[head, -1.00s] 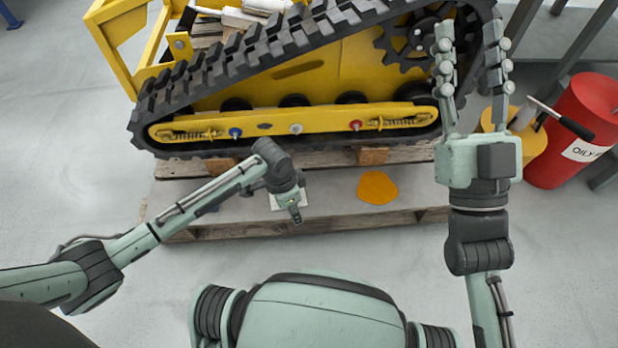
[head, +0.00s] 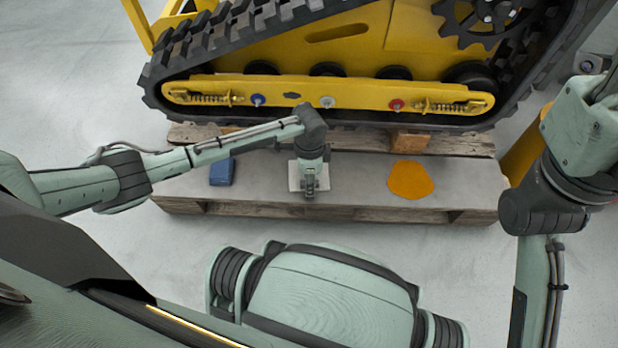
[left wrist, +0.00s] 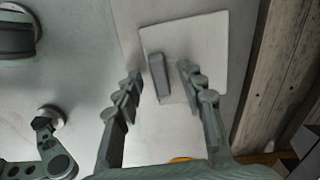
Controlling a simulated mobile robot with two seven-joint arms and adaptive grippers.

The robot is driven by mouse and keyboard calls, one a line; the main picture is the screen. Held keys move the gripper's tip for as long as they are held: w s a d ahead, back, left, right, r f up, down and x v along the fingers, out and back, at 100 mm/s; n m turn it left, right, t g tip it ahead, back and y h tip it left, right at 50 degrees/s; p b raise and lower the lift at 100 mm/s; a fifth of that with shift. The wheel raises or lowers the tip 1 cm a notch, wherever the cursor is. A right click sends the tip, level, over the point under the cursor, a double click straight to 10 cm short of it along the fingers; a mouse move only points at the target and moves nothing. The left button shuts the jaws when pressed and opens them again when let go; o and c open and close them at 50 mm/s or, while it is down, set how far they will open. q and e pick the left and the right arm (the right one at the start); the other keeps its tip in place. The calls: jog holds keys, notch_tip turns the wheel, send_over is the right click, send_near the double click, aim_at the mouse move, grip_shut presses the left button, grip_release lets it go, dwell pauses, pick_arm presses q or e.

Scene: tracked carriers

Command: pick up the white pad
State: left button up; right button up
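The white pad (head: 295,177) lies on the grey top of the low pallet, largely hidden under my left gripper (head: 310,187) in the head view. In the left wrist view the white pad (left wrist: 208,45) is a pale square with a dark grey raised block (left wrist: 159,76), apparently its grip, near one edge. My left gripper (left wrist: 160,85) is open above the pad, its fingers on either side of that block with gaps showing. Whether the fingertips are level with the block, I cannot tell.
A blue item (head: 222,172) lies left of the pad, and an orange pad (head: 410,180) lies to its right. A yellow container (head: 530,145) stands at the right.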

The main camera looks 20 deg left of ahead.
pick_arm(q)
grip_shut()
jog(key=shift+r, duration=0.1)
dwell(0.3)
